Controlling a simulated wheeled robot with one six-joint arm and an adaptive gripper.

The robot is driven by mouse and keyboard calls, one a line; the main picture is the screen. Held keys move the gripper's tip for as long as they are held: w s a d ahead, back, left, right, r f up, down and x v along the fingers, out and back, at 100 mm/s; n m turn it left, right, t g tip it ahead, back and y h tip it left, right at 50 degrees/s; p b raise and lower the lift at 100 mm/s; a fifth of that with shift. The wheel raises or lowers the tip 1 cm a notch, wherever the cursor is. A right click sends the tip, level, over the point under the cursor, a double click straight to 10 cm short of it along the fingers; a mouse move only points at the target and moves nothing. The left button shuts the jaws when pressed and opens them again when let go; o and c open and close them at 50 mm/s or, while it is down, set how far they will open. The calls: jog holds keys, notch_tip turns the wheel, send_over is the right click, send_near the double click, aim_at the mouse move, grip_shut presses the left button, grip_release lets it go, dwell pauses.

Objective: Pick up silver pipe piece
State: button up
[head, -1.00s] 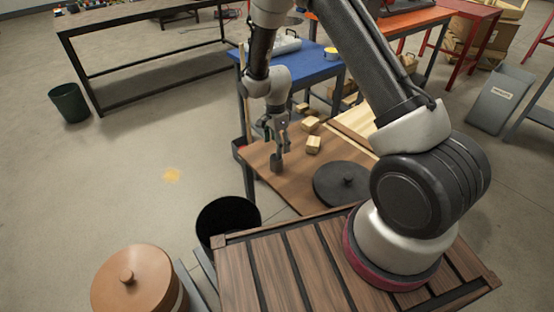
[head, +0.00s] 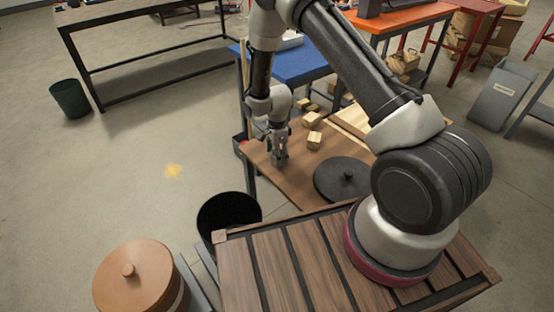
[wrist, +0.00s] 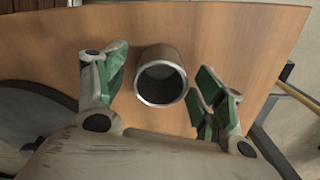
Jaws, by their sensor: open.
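The silver pipe piece (wrist: 160,76) stands upright on the wooden table top, its open end facing the wrist camera. My gripper (wrist: 163,86) is open, with one green-padded finger to the left of the pipe and one to the right. The pipe is between the fingers, with a visible gap on each side in the wrist view. In the head view my gripper (head: 279,160) is low over the left part of the table, and the pipe is mostly hidden behind it.
The brown table (head: 290,180) also holds several wooden blocks (head: 313,140) and a dark round lid (head: 347,181). A black bin (head: 229,213) stands on the floor in front. A blue table (head: 300,66) is behind.

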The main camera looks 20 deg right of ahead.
jog(key=c, duration=1.2)
jog(key=shift+o, duration=0.2)
jog(key=shift+r, duration=0.15)
notch_tip(320, 180, up, 10)
